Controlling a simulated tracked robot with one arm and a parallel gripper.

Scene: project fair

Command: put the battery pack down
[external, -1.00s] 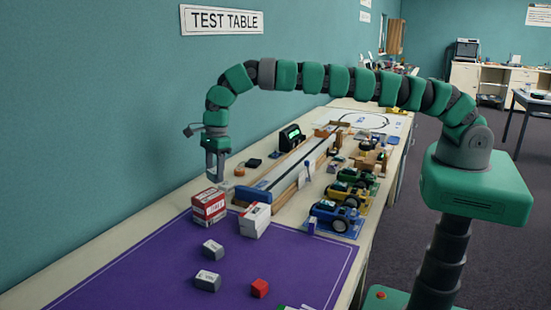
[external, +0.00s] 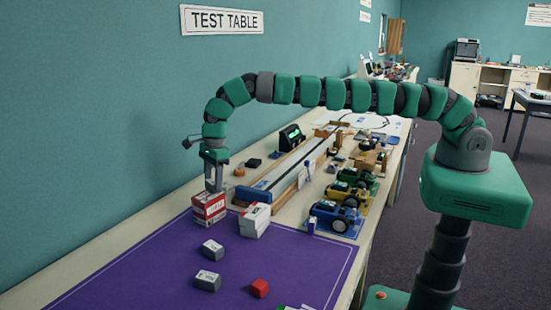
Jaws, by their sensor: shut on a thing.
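My gripper (external: 213,182) points straight down over the far left corner of the purple mat (external: 140,275). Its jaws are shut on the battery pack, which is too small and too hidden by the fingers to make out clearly. The fingertips are right at the top of a red and white box (external: 208,210) standing on the mat. I cannot tell whether the pack touches the box.
A white box (external: 255,220) stands close to the right. Two grey-white blocks (external: 212,248) (external: 208,281) and a red cube (external: 260,288) lie nearer. Toy vehicles (external: 335,215) and a wooden track (external: 290,180) fill the table behind. The mat's left front is clear.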

